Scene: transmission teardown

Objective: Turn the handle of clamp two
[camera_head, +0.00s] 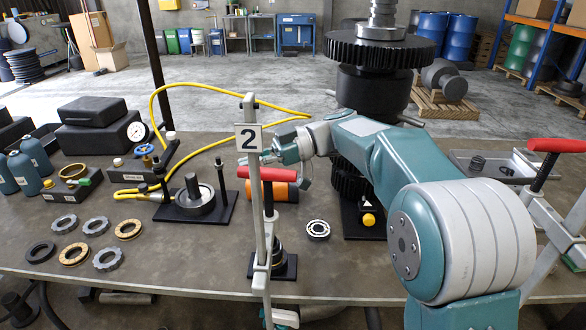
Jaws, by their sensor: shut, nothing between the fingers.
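Clamp two is a grey upright bar clamp at the front edge of the bench, marked by a white plate with a 2 (249,138). Its red handle (275,174) lies roughly level across the top of a dark screw. My gripper (266,157) is just above and behind the red handle, with its fingers shut and empty. The number plate and bar hide part of that area, so I cannot tell whether the fingers touch the handle. My teal arm reaches in from the lower right.
A second clamp with a red handle (556,145) stands at the right. A tall gear shaft (372,85) rises behind my arm. An orange cylinder (284,191) lies behind clamp two. Several rings (129,229) and a yellow hose (205,145) are on the left of the bench (190,262).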

